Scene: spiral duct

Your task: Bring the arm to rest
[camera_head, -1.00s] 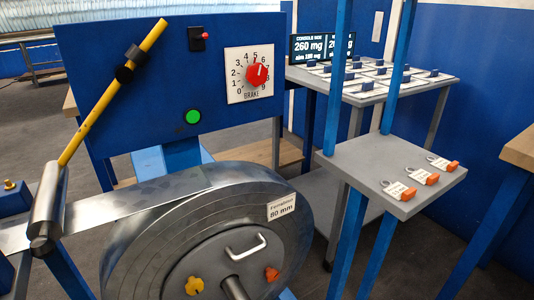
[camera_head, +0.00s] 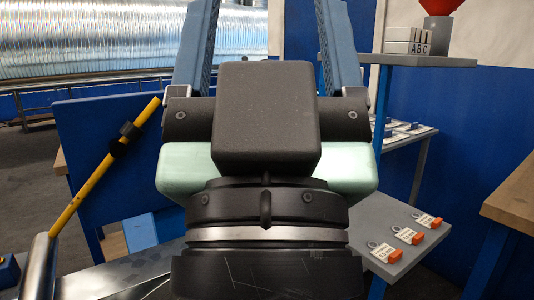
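My gripper (camera_head: 266,25) fills the middle of the head view, seen from behind and pointing up and away. Its two blue fingers stand wide apart. Their tips reach the top edge of the picture, and nothing shows between them except the silver duct and wall behind. The dark body of the gripper and my wrist below it hide most of the blue panel (camera_head: 85,140), including its brake dial and green button, and the steel coil.
A yellow lever (camera_head: 90,192) with a black clamp slants at the left. A silver spiral duct (camera_head: 90,52) runs along the back. A grey shelf (camera_head: 425,60) holds letter blocks and a red funnel-like thing. A lower shelf (camera_head: 384,262) bears tagged orange pieces. A wooden bench (camera_head: 515,195) is at right.

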